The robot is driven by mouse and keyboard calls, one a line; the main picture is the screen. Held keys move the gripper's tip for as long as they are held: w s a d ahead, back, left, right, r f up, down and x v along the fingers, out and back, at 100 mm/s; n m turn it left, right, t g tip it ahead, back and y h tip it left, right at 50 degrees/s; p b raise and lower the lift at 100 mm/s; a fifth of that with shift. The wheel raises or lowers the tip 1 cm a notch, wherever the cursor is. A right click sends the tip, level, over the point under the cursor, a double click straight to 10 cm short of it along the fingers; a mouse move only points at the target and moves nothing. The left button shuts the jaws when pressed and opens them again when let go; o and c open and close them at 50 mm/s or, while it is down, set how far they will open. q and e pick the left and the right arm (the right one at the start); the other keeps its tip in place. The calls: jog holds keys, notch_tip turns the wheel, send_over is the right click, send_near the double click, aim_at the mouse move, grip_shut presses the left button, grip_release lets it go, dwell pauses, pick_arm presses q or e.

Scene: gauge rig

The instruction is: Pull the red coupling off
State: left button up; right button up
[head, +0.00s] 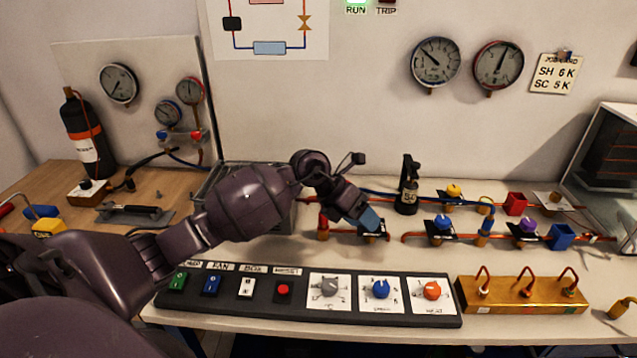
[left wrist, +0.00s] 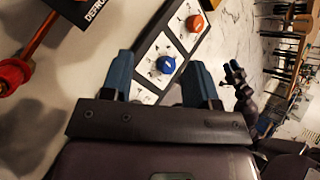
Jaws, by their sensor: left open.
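A red fitting (head: 323,220) on a copper pipe, which looks like the red coupling, stands just left of my left gripper in the head view. In the left wrist view it is at the left edge (left wrist: 13,75), partly cut off. My left gripper (head: 371,222) is over the bench by the pipe, close to a small black plate. In the left wrist view its two blue fingers (left wrist: 160,82) are apart with nothing held between them. My right gripper (left wrist: 235,72) shows small at the right of that view; its jaws are too small to read.
A black control panel (head: 210,305) with switches and knobs lies along the bench front. A brass block (head: 520,297) with copper loops is to its right. More pipes and valves run to the right.

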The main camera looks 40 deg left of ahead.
aim_at(323, 217)
pick_arm(q)
jog(key=w+a+r+g+y, duration=0.25)
jog(key=a+y, duration=0.45)
jog(key=a, duration=0.5)
jog(key=shift+n, duration=0.4)
jog(key=f, duration=0.9)
jog(key=shift+w+a+f, duration=0.1)
jog(key=shift+w+f, duration=0.1)
jog(key=shift+w, duration=0.2)
jog(key=shift+f, duration=0.35)
jog(key=c, duration=0.8)
jog(key=shift+o, duration=1.1)
grip_shut()
jog(key=shift+w+r, duration=0.1)
pick_arm(e)
jog(key=shift+f, duration=0.2)
